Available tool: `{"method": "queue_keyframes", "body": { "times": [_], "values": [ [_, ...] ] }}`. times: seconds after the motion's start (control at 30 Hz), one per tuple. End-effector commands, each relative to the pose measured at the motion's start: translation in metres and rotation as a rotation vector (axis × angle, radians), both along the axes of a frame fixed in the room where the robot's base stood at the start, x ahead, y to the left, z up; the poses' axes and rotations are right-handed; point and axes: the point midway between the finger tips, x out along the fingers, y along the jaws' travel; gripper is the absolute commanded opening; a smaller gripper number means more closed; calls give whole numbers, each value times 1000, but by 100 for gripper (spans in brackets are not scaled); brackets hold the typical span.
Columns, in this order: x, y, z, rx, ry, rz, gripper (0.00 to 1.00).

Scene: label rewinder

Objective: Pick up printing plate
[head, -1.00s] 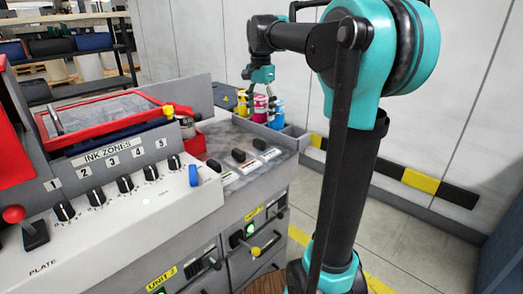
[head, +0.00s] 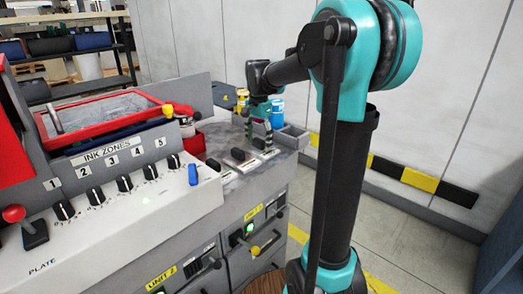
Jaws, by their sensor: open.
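Several flat pieces with dark raised grips lie on the grey worktop right of the ink panel; I take them to be printing plates, though none is named. One (head: 238,157) is in the middle, and another (head: 214,166) is to its left. A third, partly hidden, lies at the right below my gripper. My gripper (head: 259,141) points down over this right-hand piece with its fingers apart. The fingers are small in view, and I cannot tell whether they touch it.
A wall is behind.

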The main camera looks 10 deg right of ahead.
Motion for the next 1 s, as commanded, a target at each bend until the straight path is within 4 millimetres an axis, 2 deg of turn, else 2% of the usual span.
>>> {"method": "queue_keyframes", "body": {
  "times": [0.17,0.2,0.7,1.0],
  "values": [
    [0,0,0,0,0,0,69],
    [0,0,0,0,0,0,66],
    [0,0,0,0,0,0,5],
    [0,0,2,0,0,0,5]
  ]
}}
